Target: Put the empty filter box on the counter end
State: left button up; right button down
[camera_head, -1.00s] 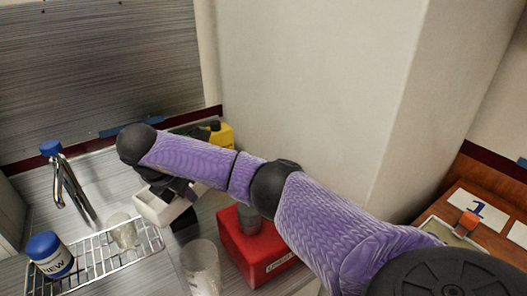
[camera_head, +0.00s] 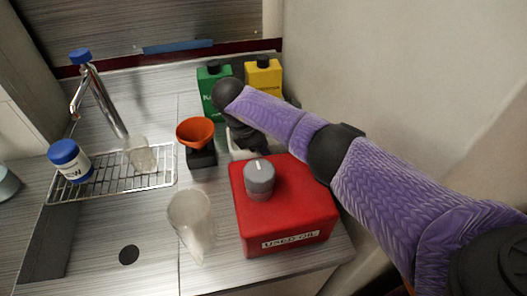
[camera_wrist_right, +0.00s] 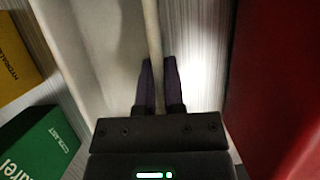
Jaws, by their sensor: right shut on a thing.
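My right gripper (camera_head: 250,141) reaches down behind the red can, mostly hidden by its own wrist. The pale white filter box (camera_head: 236,151) shows only in part there, between the black funnel stand and the red can. In the right wrist view my fingers (camera_wrist_right: 158,88) are shut on one thin wall of the box, whose pale inside (camera_wrist_right: 85,45) looks empty. I cannot tell whether the box touches the grey counter (camera_head: 150,255). My left gripper is not in view.
The red used-oil can (camera_head: 285,215) stands close on the right. An orange funnel (camera_head: 195,131) on a black stand is left. Green (camera_head: 212,95) and yellow (camera_head: 262,75) containers stand behind. A clear beaker (camera_head: 190,222), wire rack (camera_head: 110,185) and tap (camera_head: 98,95) are further left.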

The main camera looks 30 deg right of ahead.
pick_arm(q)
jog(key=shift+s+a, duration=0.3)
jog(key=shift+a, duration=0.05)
pick_arm(e)
jog(key=c, duration=0.9)
grip_release()
jog(key=shift+o, duration=0.9)
jog(key=shift+r, duration=0.1)
jog(key=p+v, duration=0.2)
jog(key=v, duration=0.9)
jog(key=shift+r+p, duration=0.15)
jog(key=shift+p, duration=0.25)
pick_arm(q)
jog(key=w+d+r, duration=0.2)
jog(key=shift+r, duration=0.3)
pick_arm(e)
jog(key=shift+a+r, duration=0.15)
jog(key=shift+r, duration=0.2)
